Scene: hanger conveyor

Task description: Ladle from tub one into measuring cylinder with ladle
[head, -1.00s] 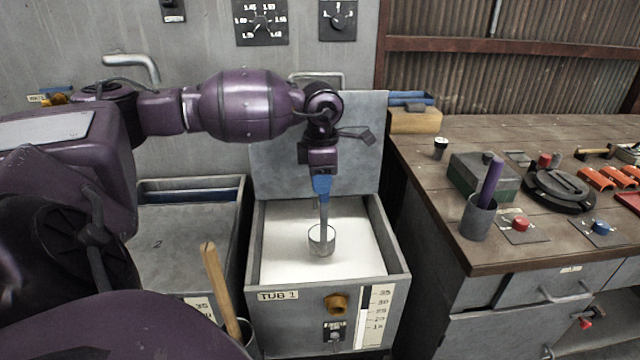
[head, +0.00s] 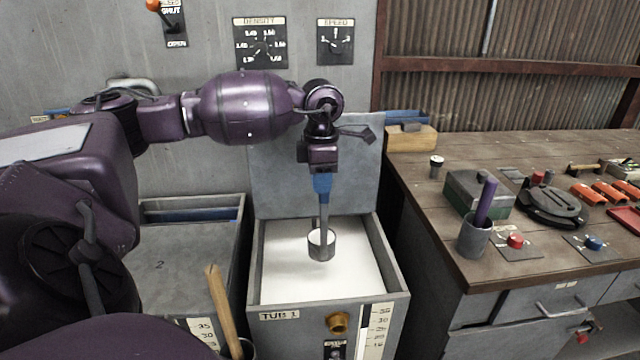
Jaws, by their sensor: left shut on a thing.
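Tub 1 (head: 279,316) is a grey open tank of white liquid (head: 365,265), with its lid raised behind it. My left gripper (head: 321,172) points down over the tub, shut on the blue grip of the ladle (head: 323,247). The ladle's metal cup hangs upright over the white surface and holds white liquid. Its whole outer wall shows. On the bench stands a grey cylindrical cup (head: 474,240) with a purple rod in it. I cannot tell whether this cup is the measuring cylinder. My right gripper is not in view.
The wooden bench (head: 420,200) at right carries a green-grey box, a round black device, red and blue buttons and orange pieces. A second tank (head: 180,265) is left of tub 1. A wooden handle (head: 222,305) stands in front between them.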

